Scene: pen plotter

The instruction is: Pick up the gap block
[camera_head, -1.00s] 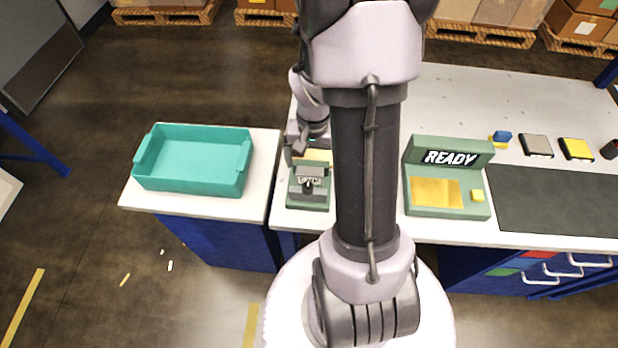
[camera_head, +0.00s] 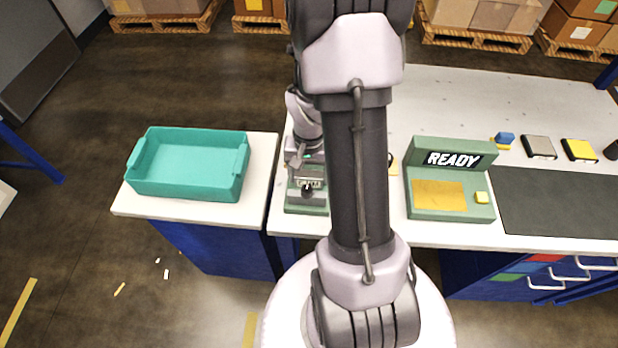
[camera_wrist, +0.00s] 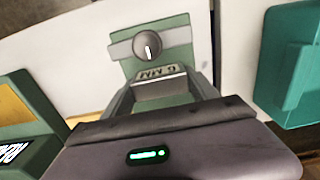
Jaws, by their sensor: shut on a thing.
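The gap block (camera_wrist: 160,82) is a small grey block with dark lettering on its face, seen between my fingers in the wrist view. It sits at the green fixture (camera_wrist: 172,28), just by a grey bar with a round dark knob (camera_wrist: 148,46). My gripper (camera_wrist: 163,92) is shut on the gap block. I cannot tell whether the block touches the fixture. In the head view my gripper (camera_head: 306,166) is over the green fixture (camera_head: 306,208) on the left part of the white bench, and my arm hides part of the bench.
A teal bin (camera_head: 190,190) stands on a white side table at left. Right of my arm is a green station with a READY display (camera_head: 453,160) and a yellow plate. A dark mat (camera_head: 560,205) and several small blocks lie farther right.

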